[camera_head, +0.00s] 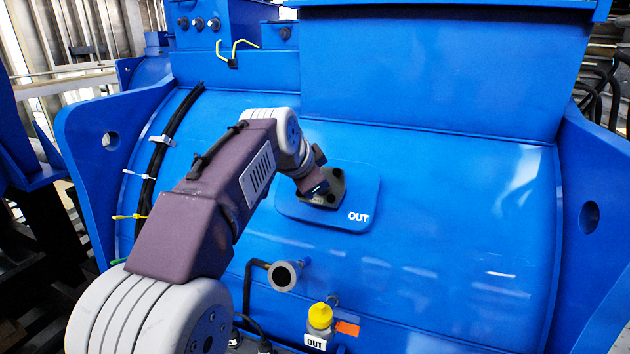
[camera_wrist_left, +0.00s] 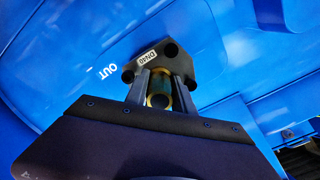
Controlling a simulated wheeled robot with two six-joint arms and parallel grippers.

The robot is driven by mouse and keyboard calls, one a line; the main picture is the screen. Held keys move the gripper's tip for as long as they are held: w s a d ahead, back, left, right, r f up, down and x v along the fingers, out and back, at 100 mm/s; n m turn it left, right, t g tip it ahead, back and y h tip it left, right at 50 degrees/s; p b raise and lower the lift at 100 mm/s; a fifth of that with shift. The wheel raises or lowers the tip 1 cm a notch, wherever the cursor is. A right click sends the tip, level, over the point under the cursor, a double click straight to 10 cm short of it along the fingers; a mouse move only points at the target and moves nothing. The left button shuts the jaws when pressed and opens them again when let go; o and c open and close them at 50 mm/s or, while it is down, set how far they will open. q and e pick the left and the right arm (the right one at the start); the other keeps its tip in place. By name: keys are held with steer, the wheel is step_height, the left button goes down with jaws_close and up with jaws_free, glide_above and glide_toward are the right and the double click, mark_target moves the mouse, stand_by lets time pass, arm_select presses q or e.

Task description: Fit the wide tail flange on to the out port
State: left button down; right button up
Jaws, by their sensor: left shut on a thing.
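A dark flange (camera_head: 331,188) with bolt holes is at the blue raised pad marked OUT (camera_head: 357,217) on the motor's curved side. In the left wrist view the flange (camera_wrist_left: 173,50) carries a white DN40 label, and its short tail (camera_wrist_left: 159,99) shows a brass-coloured ring. My left gripper (camera_wrist_left: 160,88) is shut on the flange's tail, one finger on each side. In the head view the gripper (camera_head: 314,183) partly covers the flange. The port opening itself is hidden. I cannot tell whether the flange sits flush on the pad. My right gripper is not in view.
Below the pad, a grey open pipe end (camera_head: 285,276) sticks out. A yellow-capped fitting (camera_head: 320,316) with an OUT tag stands lower. Black cables (camera_head: 165,150) run up the left side. Blue end plates (camera_head: 590,215) flank the casing. The casing right of the pad is clear.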

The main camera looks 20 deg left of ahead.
arm_select(q)
steer(key=shift+w, duration=0.15)
steer(key=c, duration=1)
jaws_free()
steer(key=shift+d, duration=0.15)
steer(key=shift+f, duration=0.15)
steer(key=shift+s+r+b, duration=0.2)
steer(key=shift+s+b, duration=0.15)
steer(key=b+v, duration=0.1)
steer(key=v, duration=0.7)
steer(key=shift+r, duration=0.2)
steer(key=shift+s, duration=0.25)
